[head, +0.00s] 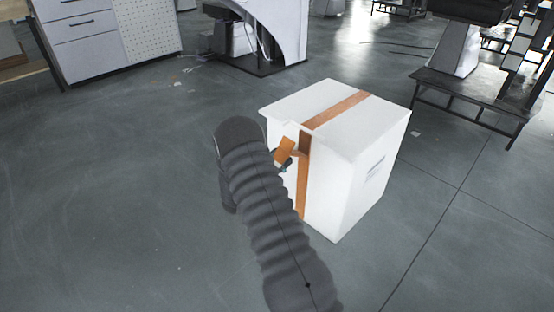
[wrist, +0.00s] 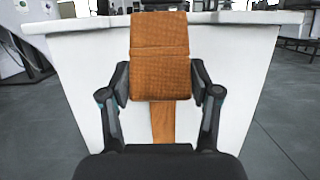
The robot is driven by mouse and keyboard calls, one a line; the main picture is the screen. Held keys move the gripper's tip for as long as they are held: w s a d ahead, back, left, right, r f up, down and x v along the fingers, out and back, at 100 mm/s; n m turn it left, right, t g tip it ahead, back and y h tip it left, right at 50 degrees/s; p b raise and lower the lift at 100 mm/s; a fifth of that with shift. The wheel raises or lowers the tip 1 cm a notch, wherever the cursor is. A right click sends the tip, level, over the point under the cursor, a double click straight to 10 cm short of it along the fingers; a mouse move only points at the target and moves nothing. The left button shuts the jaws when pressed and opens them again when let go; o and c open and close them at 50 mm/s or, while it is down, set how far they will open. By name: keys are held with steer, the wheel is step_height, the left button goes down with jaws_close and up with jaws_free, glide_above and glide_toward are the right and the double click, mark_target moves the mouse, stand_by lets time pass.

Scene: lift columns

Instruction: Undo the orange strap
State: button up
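A white box (head: 372,165) stands on the floor, with an orange strap (head: 336,109) running over its lid and down its front. In the head view the strap's loose end (head: 286,149) sticks out from the front at a slant, apart from the band (head: 303,190) on the box. My gripper (wrist: 160,82) has one finger against each side edge of the wide strap end (wrist: 160,55). The lower band (wrist: 164,122) shows behind it, flat on the box front. In the head view my arm hides most of my gripper.
White drawer cabinets (head: 85,35) stand at the back left. A dark-based machine (head: 255,40) stands behind the box, and a dark platform (head: 470,95) stands at the back right. The grey floor around the box is mostly clear.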

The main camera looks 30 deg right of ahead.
steer(key=o, duration=0.4)
steer(key=v, duration=1.2)
